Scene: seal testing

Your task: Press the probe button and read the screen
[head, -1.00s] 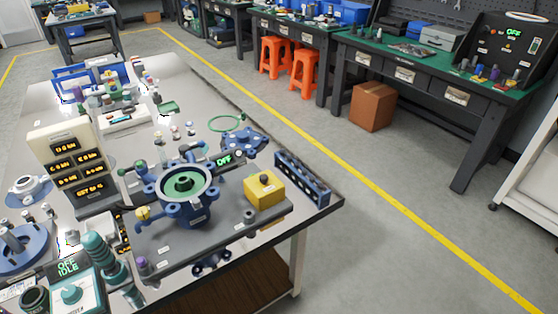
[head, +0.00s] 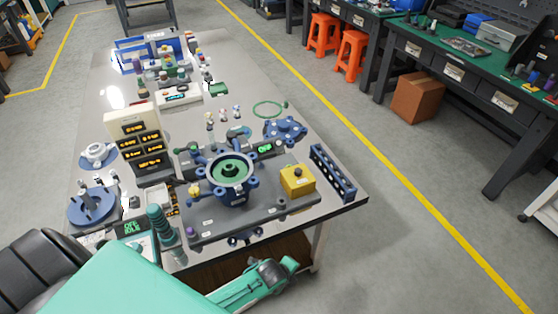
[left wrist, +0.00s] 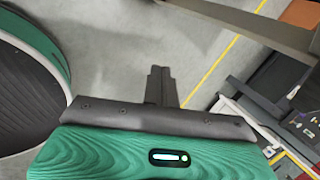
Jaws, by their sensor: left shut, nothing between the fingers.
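A yellow box with a dark round button (head: 298,175) stands at the right of the grey test plate (head: 212,230). I cannot tell whether this is the probe button. A blue ring fixture with a green centre (head: 232,170) sits left of it. A cream readout panel (head: 131,121) with several amber displays stands at the left. My left gripper (left wrist: 160,72) is shut and empty, above the floor in the left wrist view. My right gripper is not in view.
The bench (head: 352,203) carries a blue slotted rail (head: 333,172), a blue flange (head: 285,130) and a green ring (head: 270,110). A cardboard box (head: 418,97) and orange stools (head: 351,49) stand beyond. The floor right of the bench is clear.

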